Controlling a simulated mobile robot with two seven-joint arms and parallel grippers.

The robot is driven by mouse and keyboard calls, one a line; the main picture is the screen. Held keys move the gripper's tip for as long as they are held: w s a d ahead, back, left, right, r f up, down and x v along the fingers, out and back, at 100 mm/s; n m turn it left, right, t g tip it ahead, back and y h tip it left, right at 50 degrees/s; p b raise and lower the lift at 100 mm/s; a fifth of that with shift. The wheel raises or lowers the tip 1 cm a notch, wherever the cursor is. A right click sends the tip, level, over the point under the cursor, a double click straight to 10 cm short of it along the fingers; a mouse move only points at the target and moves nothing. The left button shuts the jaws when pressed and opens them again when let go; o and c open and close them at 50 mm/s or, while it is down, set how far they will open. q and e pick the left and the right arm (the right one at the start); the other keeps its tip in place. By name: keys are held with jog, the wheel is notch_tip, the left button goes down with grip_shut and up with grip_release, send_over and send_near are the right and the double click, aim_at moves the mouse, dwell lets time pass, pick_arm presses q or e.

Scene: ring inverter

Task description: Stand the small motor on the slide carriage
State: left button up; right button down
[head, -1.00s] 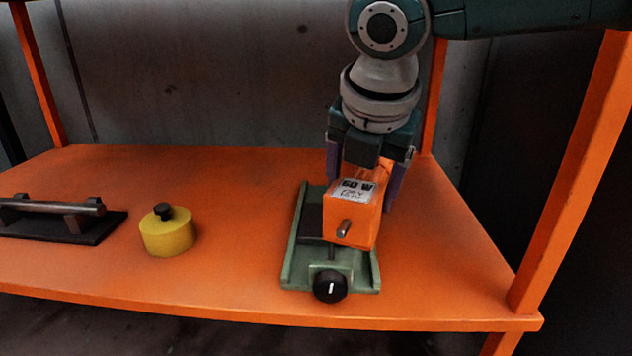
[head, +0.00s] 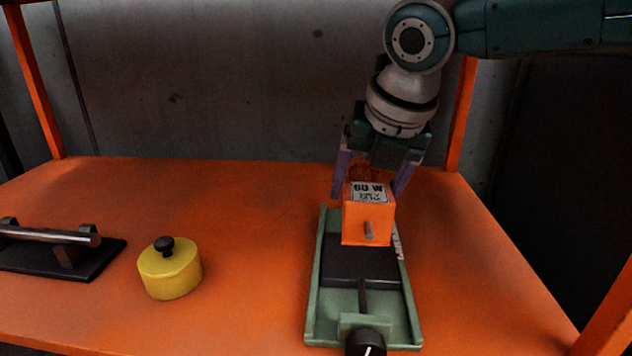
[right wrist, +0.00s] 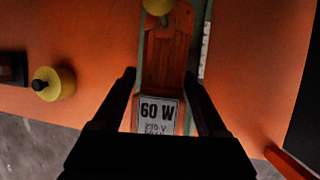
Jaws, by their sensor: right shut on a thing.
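The small motor (head: 368,224) is an orange block with a white "60 W" label and a short metal shaft pointing toward the head camera. My right gripper (head: 370,188) is shut on it, one finger on each side. In the right wrist view the label (right wrist: 158,115) shows between the fingers. The green slide (head: 314,290) lies lengthwise below, with a black knob (head: 366,343) at its near end. Its dark flat carriage (head: 358,265) shows in front of the motor; the motor hides its back part. I cannot tell whether the motor touches it. My left gripper is out of view.
A yellow round weight (head: 170,273) with a black knob stands left of the slide. A metal bar handle on a black plate (head: 95,262) is at the far left. Orange posts (head: 460,115) frame the shelf. The orange top is clear between weight and slide.

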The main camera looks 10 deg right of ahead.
jog(key=shift+r, duration=0.35)
jog(key=shift+f+b, duration=0.5)
jog(key=shift+f, duration=0.9)
jog(key=shift+w+f+b, duration=0.1)
jog(key=shift+f+b, duration=1.25)
jog(key=shift+f, duration=0.7)
